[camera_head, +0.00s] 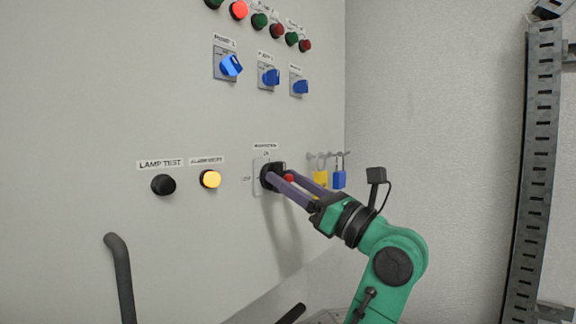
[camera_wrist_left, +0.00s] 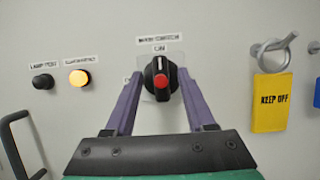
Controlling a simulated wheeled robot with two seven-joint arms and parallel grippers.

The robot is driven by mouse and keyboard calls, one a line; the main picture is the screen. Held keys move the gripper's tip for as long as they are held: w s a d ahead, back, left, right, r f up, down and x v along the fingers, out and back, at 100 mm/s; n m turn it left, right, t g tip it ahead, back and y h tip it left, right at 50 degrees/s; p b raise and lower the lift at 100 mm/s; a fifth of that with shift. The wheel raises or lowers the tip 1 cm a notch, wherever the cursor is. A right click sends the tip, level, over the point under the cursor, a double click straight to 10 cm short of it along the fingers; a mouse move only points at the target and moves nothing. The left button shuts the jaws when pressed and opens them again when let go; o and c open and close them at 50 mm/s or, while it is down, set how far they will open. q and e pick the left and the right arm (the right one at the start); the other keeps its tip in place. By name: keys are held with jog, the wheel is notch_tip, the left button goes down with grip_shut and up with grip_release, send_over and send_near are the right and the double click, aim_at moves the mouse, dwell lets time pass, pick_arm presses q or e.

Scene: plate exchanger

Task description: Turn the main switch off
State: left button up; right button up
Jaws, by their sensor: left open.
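The main switch (camera_wrist_left: 162,92) is a black rotary knob with a red centre on a pale plate, under a label reading main switch. In the left wrist view its white mark points up at the word ON. In the head view the switch (camera_head: 266,176) is partly hidden by my fingers. My left gripper (camera_head: 279,175) is open, with its two purple fingers reaching to the panel. In the left wrist view the fingers of my left gripper (camera_wrist_left: 159,76) stand on either side of the knob. I cannot tell if they touch it. My right gripper is not in view.
Left of the switch are a black lamp test button (camera_head: 163,185) and a lit amber button (camera_head: 210,179). A yellow keep-off tag (camera_wrist_left: 270,103) and a blue padlock (camera_head: 339,179) hang on hooks to the right. Blue rotary switches (camera_head: 231,65) sit above. A dark handle (camera_head: 120,275) sticks out lower left.

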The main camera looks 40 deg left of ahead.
pick_arm(q)
jog(key=shift+a+r, duration=0.1)
jog(key=shift+a, duration=0.1)
jog(key=shift+w+d, duration=0.1)
grip_shut()
